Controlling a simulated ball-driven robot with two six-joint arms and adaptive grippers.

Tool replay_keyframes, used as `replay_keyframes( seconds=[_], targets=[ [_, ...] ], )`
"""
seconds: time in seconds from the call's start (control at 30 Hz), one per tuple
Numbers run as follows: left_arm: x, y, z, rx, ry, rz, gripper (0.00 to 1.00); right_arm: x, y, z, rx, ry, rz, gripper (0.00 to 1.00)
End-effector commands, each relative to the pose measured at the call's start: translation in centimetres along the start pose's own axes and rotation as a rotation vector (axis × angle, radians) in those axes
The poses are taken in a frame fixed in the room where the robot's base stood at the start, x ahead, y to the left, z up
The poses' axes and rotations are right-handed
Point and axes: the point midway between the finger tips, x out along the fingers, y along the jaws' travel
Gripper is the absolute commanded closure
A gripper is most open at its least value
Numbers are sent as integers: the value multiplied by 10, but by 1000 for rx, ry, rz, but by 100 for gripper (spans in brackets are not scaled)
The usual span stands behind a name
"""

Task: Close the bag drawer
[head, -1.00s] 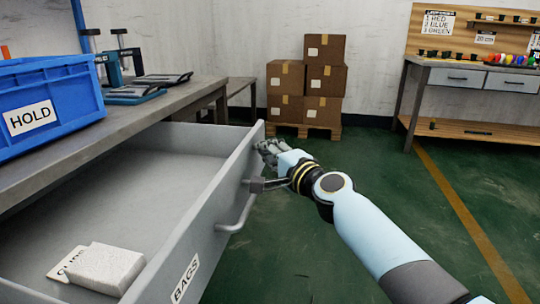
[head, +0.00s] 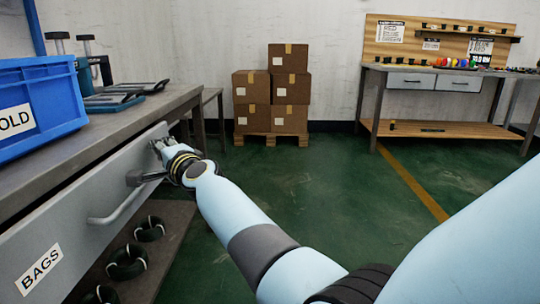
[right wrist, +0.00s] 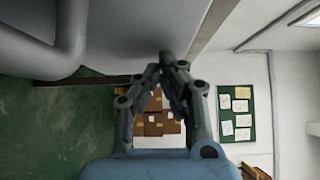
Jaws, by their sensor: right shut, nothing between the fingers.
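The grey bag drawer (head: 85,195), labelled BAGS, sits under the workbench top, with its front close to the bench edge. Its inside is hidden; I cannot tell whether a small gap is left. Its bar handle (head: 122,206) is on the front. My right gripper (head: 155,146) is shut and empty at the far end of the drawer front, seemingly against it. In the right wrist view the shut fingertips (right wrist: 168,64) are beside the grey drawer front (right wrist: 130,25), with the handle (right wrist: 65,40) at upper left. My left gripper is not in view.
Black rings (head: 127,262) lie on a low shelf under the drawer. Stacked boxes (head: 290,90) and another bench (head: 435,78) are at the back. The green floor between is open.

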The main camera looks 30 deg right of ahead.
Motion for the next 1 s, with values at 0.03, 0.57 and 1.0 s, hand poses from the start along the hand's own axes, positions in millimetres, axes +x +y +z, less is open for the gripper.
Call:
replay_keyframes(
  seconds=[0.03, 0.57, 1.0],
  targets=[
    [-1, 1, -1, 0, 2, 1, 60, 4, 2, 4, 2, -1, 1, 100],
    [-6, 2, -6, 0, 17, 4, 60, 15, 1, 17, 1, -3, 2, 100],
    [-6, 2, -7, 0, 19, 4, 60, 13, 1, 14, 1, -3, 3, 100]
  ],
)
